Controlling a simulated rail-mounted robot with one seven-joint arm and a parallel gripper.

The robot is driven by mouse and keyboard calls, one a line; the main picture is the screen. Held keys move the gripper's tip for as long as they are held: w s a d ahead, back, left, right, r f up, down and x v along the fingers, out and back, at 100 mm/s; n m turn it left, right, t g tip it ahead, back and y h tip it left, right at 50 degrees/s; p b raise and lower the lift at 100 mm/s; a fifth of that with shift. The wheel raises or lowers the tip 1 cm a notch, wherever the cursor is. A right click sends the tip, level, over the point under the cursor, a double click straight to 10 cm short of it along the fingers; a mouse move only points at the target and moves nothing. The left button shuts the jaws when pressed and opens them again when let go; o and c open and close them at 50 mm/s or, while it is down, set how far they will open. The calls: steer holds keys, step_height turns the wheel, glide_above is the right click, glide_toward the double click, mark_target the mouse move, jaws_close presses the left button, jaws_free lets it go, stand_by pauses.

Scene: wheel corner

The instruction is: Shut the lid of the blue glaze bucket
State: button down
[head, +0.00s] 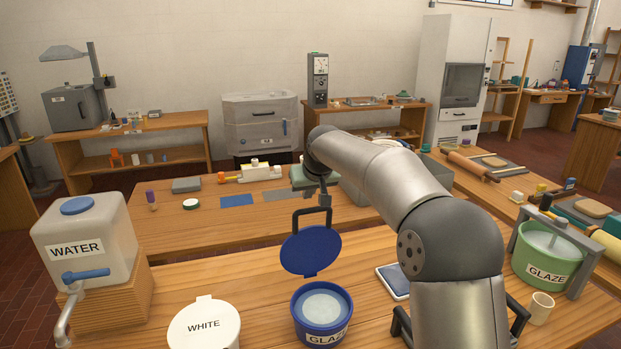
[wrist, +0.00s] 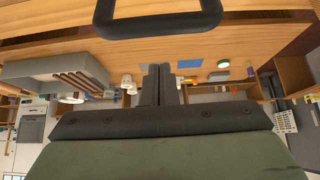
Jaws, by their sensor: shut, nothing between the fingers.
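The blue glaze bucket (head: 322,325) stands on the near table, with pale glaze showing in its open mouth. Its round blue lid (head: 310,251) stands up, tilted open, at the bucket's back edge. My gripper (head: 324,194) hangs at the end of the arm, above and beyond the lid, and looks small and partly hidden in the head view. In the wrist view, its two dark fingers (wrist: 161,72) are together with nothing between them. Neither the blue bucket nor its lid can be made out in the wrist view.
A dark loop handle (head: 311,214) shows just behind the lid; a similar loop (wrist: 158,18) crosses the top of the wrist view. A white-lidded bucket (head: 204,325) stands left of the blue one, a tablet (head: 393,281) right. A green glaze bucket (head: 546,258) stands farther right.

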mark_target(313, 208)
steer(key=shift+s+d+f, duration=0.1)
steer(key=shift+s+d, duration=0.2)
steer(key=shift+s, duration=0.55)
steer(key=shift+s+d+f, duration=0.1)
steer(key=shift+s+d, duration=0.2)
steer(key=shift+s, duration=0.55)
steer(key=shift+d+f, duration=0.1)
